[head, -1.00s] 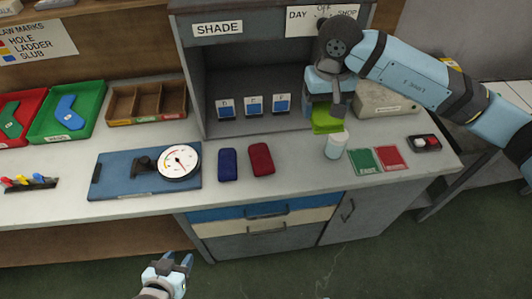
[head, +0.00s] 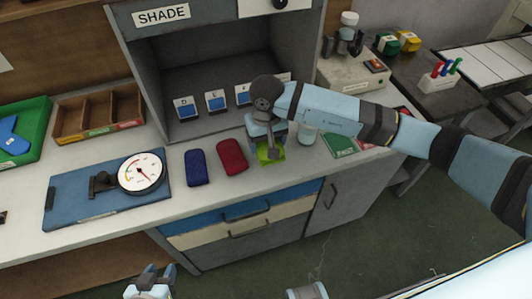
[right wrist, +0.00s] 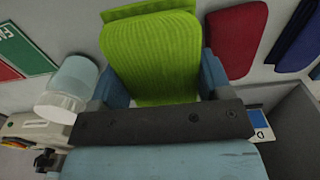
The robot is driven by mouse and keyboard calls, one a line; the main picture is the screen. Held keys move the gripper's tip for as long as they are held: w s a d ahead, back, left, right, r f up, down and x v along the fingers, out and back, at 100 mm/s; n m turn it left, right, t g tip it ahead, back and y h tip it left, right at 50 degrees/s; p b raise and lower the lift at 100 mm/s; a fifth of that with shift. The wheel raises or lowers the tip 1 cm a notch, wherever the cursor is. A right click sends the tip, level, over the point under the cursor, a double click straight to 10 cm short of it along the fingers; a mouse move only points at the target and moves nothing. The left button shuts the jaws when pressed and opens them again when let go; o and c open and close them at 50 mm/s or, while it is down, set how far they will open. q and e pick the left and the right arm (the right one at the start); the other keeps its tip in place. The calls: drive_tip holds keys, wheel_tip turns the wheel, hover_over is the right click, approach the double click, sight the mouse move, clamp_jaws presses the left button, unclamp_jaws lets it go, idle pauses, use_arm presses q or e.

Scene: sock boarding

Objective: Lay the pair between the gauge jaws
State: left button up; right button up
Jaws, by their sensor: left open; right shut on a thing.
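The lime green sock pair (head: 270,153) is held in my right gripper (head: 268,145), above the bench front just right of the red pair. In the right wrist view the ribbed green pair (right wrist: 150,55) fills the space between the two blue fingers. The gauge has a blue base plate (head: 75,207), a round white dial (head: 142,173) and a dark jaw block (head: 101,184) left of the dial. It lies on the bench to the left. My left gripper (head: 160,271) is open and empty, low in front of the bench.
A blue pair (head: 196,167) and a red pair (head: 231,155) lie between the gauge and my right gripper. The grey SHADE booth (head: 215,70) rises behind. A wooden tray (head: 98,114) sits behind the gauge.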

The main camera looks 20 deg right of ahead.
wheel_tip(320, 180, down, 6)
drive_tip(key=shift+r, duration=0.15)
drive_tip(key=shift+f+b, duration=0.35)
drive_tip(key=o, duration=0.6)
drive_tip(key=shift+r, duration=0.1)
drive_tip(key=shift+o, duration=0.2)
